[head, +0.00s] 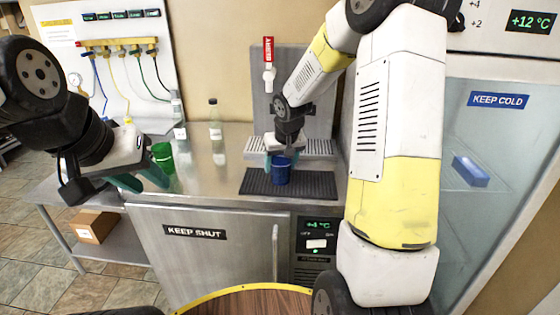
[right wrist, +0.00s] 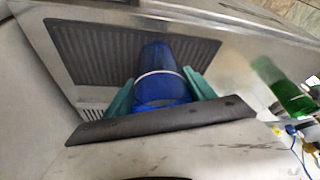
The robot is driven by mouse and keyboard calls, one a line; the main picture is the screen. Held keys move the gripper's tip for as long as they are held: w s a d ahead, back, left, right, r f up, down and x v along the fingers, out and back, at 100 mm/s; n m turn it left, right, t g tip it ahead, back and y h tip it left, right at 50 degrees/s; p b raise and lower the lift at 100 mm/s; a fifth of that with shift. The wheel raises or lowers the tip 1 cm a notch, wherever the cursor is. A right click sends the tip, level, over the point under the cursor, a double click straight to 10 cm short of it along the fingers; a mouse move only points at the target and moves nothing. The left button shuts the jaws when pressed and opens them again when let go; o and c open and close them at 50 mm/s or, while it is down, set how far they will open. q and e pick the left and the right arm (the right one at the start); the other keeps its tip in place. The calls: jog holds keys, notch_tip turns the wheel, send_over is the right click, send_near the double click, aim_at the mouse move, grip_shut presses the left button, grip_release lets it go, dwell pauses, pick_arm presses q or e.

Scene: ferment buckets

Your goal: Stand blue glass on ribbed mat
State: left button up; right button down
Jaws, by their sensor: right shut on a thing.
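The blue glass (head: 281,171) is at the ribbed mat (head: 310,184), upright in the head view. It also shows in the right wrist view (right wrist: 160,75), between the green fingers. My right gripper (head: 281,157) is shut on the blue glass from above. Whether the glass's base touches the mat is hard to tell. The black ribbed mat also shows in the right wrist view (right wrist: 95,50). My left gripper (head: 147,183) is at the left, in front of the counter's left end, its green fingers apart and empty.
A green glass (head: 163,157) stands on the counter near my left gripper. Two clear bottles, one of them here (head: 215,120), stand further back. A tap (head: 268,65) rises behind the drip grate (head: 315,146). The middle of the counter (head: 210,175) is clear.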

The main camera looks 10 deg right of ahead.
jog(key=shift+w+d+f, duration=1)
jog(key=shift+w+f, duration=0.05)
jog(key=shift+w, duration=0.2)
jog(key=shift+w+d+f, duration=0.95)
jog(key=shift+w+f, duration=0.05)
jog(key=shift+w, duration=0.2)
jog(key=shift+c, duration=1.6)
grip_release()
jog(key=shift+f, duration=0.15)
jog(key=s+a+r, duration=0.2)
jog(key=s+r, duration=1.5)
jog(key=r, duration=0.3)
jog(key=shift+m+t+y, duration=0.3)
jog(key=shift+t+y, duration=0.6)
jog(key=s+a, duration=0.1)
jog(key=s, duration=0.4)
jog(key=s+r, duration=0.1)
jog(key=s, duration=0.5)
jog(key=s+a+r, duration=0.1)
jog(key=s, duration=0.4)
jog(key=shift+s+a, duration=0.2)
jog(key=shift+a, duration=0.1)
